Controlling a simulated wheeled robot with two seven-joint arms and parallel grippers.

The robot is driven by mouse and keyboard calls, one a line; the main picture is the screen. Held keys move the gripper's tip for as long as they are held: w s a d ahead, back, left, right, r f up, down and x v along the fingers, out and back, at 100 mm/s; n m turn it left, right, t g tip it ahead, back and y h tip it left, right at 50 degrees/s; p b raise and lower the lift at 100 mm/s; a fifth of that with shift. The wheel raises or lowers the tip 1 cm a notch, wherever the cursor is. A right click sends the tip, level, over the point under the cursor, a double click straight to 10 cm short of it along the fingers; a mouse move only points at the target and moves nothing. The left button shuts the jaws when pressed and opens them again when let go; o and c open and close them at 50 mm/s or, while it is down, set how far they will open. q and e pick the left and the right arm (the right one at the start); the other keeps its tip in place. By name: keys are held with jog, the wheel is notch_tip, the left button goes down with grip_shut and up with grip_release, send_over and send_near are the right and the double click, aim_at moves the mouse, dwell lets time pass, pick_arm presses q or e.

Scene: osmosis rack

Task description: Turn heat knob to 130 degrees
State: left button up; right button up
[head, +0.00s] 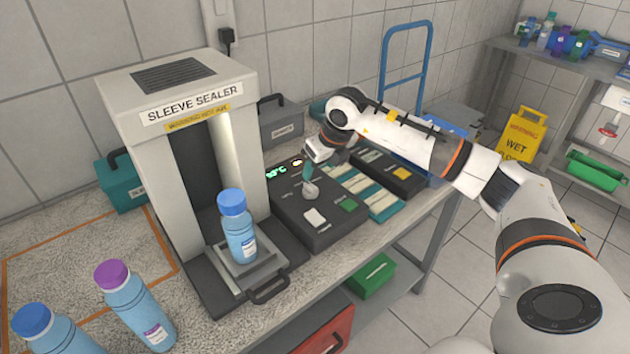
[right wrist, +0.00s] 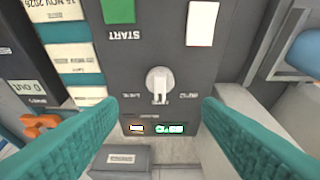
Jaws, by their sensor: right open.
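The heat knob (head: 310,190) is a pale round dial on the dark control box (head: 318,238) beside the sleeve sealer. In the right wrist view the knob (right wrist: 158,84) has a raised grip bar, and the box's green-lit display (right wrist: 170,129) appears upside down. In the head view the display (head: 276,172) glows green; its digits are too small to read surely. My right gripper (head: 309,172) is above the knob. In the right wrist view its teal fingers (right wrist: 160,106) are open, one to each side of the knob and apart from it. My left gripper is out of view.
The sleeve sealer (head: 120,105) stands left of the box, with a blue-capped bottle (head: 240,232) on its tray. The box carries a green START button (head: 349,205) and a white button (head: 314,218). Label strips (head: 372,193) lie right of it. Two bottles stand front left.

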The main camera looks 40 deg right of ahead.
jog(key=v, duration=0.3)
jog(key=shift+r, duration=0.15)
dwell(0.5)
